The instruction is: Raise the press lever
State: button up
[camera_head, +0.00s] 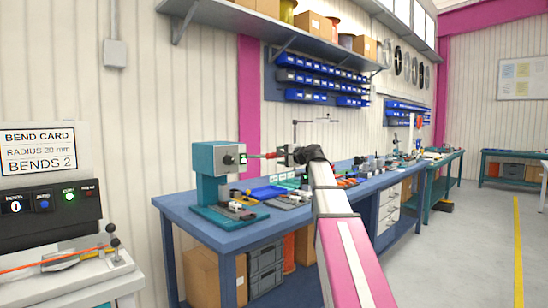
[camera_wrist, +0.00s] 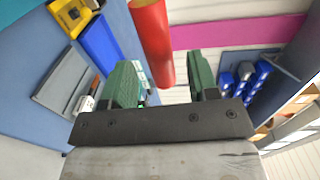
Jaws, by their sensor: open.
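The teal bench press (camera_head: 210,172) stands on the near left end of the blue workbench. Its lever (camera_head: 266,155) has a red grip and points right from the press hub, about level. In the wrist view the red lever grip (camera_wrist: 152,40) comes down from the top edge, its end near the gap between my green fingers. My gripper (camera_head: 287,155) is at the outer end of the lever. The wrist view shows my gripper (camera_wrist: 166,80) open, its fingers apart. I cannot tell whether either finger touches the grip.
The blue workbench (camera_head: 235,236) carries small tools and trays below the lever, including a blue tray (camera_head: 268,193). A bend card machine (camera_head: 45,210) stands at the left. Blue bins (camera_head: 315,78) hang on the wall behind. The floor at right is clear.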

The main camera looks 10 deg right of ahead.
aim_at(259, 156)
jog(key=x, duration=0.4)
jog(key=shift+w+a+f, duration=0.1)
jog(key=shift+w+a, duration=0.15)
jog(key=shift+w, duration=0.1)
grip_shut()
